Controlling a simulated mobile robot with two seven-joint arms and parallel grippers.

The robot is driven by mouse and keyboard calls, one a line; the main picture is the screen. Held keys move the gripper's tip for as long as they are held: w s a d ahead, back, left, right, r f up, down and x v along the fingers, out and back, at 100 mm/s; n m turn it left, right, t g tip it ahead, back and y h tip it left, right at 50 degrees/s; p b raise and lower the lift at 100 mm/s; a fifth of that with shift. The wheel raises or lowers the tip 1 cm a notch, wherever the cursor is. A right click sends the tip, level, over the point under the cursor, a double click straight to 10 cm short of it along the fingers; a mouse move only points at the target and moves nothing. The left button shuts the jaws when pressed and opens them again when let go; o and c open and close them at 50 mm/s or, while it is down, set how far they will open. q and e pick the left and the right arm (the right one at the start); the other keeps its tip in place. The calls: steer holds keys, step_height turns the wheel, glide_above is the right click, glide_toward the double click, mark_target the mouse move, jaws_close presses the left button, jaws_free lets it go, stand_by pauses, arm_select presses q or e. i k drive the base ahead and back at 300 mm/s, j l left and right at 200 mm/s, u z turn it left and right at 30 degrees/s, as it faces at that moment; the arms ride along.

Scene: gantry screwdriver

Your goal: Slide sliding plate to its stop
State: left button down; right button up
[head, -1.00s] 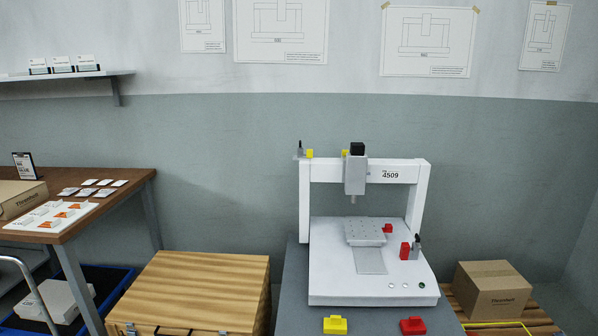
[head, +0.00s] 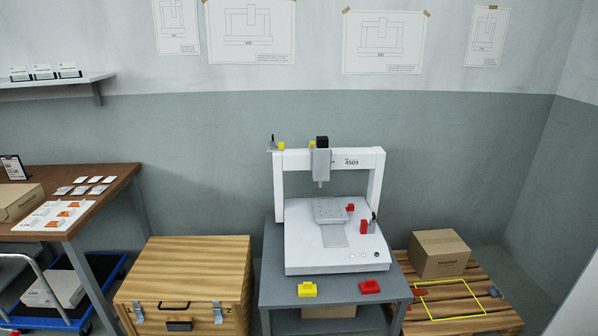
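The white gantry screwdriver machine (head: 338,261) stands on a grey table (head: 276,276). Its grey sliding plate (head: 329,211), with a pattern of holes, sits on the machine's bed behind a flat grey strip (head: 334,236). The screwdriver head (head: 321,164) hangs from the gantry beam above the plate. A small red block (head: 350,207) is at the plate's right, and a larger red block (head: 364,227) stands nearer the front right. Whether the plate touches either block is too small to tell. Neither of my grippers is in view.
A yellow block (head: 307,289) and a red block (head: 370,286) lie at the table's front edge. A wooden chest (head: 185,270) stands left, and a pallet (head: 462,318) with a cardboard box (head: 438,254) right. A workbench (head: 105,181) is at far left.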

mark_target(326, 211)
steer(key=i+l, duration=1.15)
steer(key=i, duration=0.2)
steer(key=i+l+z, duration=0.1)
steer(key=i+l, duration=0.5)
steer(key=i, duration=0.1)
